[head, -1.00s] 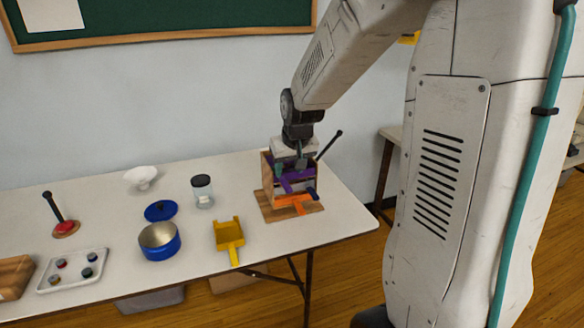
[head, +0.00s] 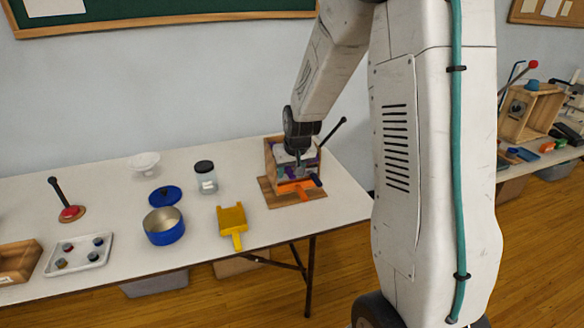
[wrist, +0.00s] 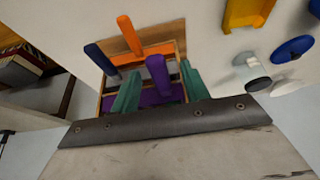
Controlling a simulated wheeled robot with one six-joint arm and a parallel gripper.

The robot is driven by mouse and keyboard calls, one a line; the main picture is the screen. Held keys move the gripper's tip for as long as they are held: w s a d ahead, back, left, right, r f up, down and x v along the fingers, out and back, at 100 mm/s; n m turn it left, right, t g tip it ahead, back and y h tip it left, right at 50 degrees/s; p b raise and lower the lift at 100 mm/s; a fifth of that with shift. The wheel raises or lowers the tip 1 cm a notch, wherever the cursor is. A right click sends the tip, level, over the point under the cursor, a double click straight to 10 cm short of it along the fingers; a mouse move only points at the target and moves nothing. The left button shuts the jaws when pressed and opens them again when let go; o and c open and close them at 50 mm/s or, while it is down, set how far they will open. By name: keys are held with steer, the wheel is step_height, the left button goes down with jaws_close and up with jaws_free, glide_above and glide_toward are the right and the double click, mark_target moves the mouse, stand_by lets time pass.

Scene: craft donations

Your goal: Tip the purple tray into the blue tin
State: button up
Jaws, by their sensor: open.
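The purple tray (wrist: 150,98) sits in a small wooden rack (head: 276,150). Its purple handle (wrist: 157,72) sticks out towards me. My gripper (wrist: 159,68) is open, with one teal finger on each side of that handle. I cannot tell whether either finger touches it. In the head view my gripper (head: 299,166) is at the front of the rack and partly covers the purple tray (head: 290,173). The blue tin (head: 164,228) stands upright and open on the table to the left; its inside looks empty from here. A blue lid (head: 164,195) lies behind it.
An orange handle (head: 297,186) and a dark blue handle (head: 315,180) also stick out of the rack. A yellow scoop-like tray (head: 231,222) lies between rack and tin. A jar (head: 206,178), a white bowl (head: 145,162) and a white tray (head: 80,254) stand around the tin.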

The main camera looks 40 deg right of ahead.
steer(key=shift+c, duration=0.3)
jaws_close()
steer(key=c, duration=0.6)
jaws_free()
steer(key=shift+c, duration=0.2)
jaws_close()
steer(key=shift+r, duration=0.1)
steer(key=shift+r, duration=0.1)
